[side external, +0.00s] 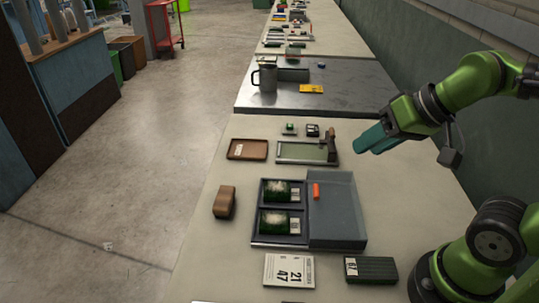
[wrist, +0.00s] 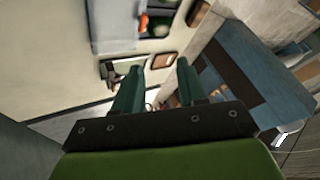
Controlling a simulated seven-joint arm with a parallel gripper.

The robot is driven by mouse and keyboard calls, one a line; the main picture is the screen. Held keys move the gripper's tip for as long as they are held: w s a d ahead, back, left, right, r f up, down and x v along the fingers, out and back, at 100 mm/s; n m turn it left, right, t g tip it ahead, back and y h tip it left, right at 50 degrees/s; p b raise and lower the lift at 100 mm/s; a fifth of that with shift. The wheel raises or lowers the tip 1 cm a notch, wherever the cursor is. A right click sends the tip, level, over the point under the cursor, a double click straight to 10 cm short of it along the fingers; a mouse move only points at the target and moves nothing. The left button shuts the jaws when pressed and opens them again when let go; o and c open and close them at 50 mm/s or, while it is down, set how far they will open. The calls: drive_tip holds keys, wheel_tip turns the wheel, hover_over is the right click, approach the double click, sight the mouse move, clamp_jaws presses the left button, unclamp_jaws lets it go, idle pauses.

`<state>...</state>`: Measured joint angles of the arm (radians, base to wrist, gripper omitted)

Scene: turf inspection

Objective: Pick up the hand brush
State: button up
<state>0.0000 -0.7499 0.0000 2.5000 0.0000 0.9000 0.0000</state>
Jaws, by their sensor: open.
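The hand brush appears to be the brown wooden block (side external: 224,202) lying near the left edge of the bench, left of the dark sample tray. It also seems to show at the top of the wrist view (wrist: 197,13); its bristles are hard to make out. My gripper (side external: 368,141) is open and empty, raised over the right side of the bench, well apart from the brush. Its two teal fingers also show in the wrist view (wrist: 157,75), with nothing between them.
The dark tray (side external: 257,239) holds two turf samples, with a grey lidlike panel and an orange item at right. A brown tray (side external: 248,149), a green-based tray (side external: 285,159) with an upright dark tool and a metal mug (side external: 267,80) stand farther back. Bench around the brush is clear.

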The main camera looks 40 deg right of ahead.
drive_tip(key=o, duration=0.6)
